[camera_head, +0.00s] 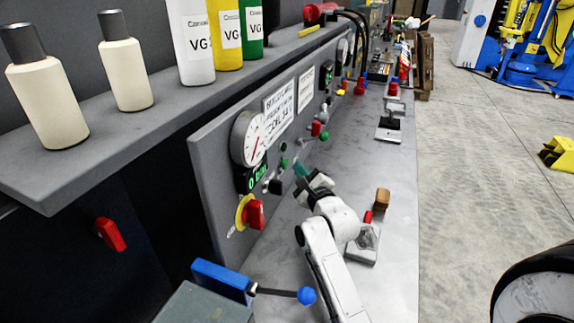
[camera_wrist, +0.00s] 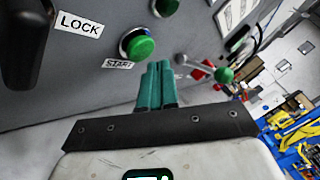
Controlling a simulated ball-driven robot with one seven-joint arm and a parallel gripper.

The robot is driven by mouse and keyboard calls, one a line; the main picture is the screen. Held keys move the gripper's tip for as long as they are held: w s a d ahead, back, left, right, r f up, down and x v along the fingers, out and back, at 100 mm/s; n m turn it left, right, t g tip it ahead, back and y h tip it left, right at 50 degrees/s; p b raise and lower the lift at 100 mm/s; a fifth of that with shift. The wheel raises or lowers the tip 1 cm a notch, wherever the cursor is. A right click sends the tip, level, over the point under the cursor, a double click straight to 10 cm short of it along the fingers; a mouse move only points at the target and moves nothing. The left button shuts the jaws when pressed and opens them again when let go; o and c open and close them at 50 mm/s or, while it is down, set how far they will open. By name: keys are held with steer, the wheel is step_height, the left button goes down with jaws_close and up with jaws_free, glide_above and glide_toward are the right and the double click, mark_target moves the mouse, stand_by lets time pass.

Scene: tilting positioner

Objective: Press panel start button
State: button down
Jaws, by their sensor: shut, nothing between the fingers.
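The green start button (camera_wrist: 138,46) sits in a metal ring on the grey panel, with a START label (camera_wrist: 117,64) just below it in the wrist view. The grey panel also shows in the head view (camera_head: 212,165), where I cannot tell for sure which small green knob is the start button. My gripper (camera_wrist: 160,64) has its teal fingers shut together and empty. In the head view my gripper (camera_head: 300,169) is close to the panel face.
A LOCK label (camera_wrist: 80,24) and black handle (camera_wrist: 28,45) are left of the button. A lever with a green ball (camera_wrist: 224,75) is to the right. A gauge (camera_head: 248,138) and red rotary switch (camera_head: 254,214) are on the panel. A joystick box (camera_head: 364,244) stands on the bench.

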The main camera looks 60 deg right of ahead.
steer(key=shift+w+r+p, duration=0.1)
steer(key=shift+w+p, duration=0.3)
steer(key=shift+p, duration=0.25)
steer(key=shift+w, duration=0.5)
stand_by(0.8)
steer(key=shift+s, duration=0.1)
steer(key=shift+s+p, duration=0.8)
steer(key=shift+s, duration=0.1)
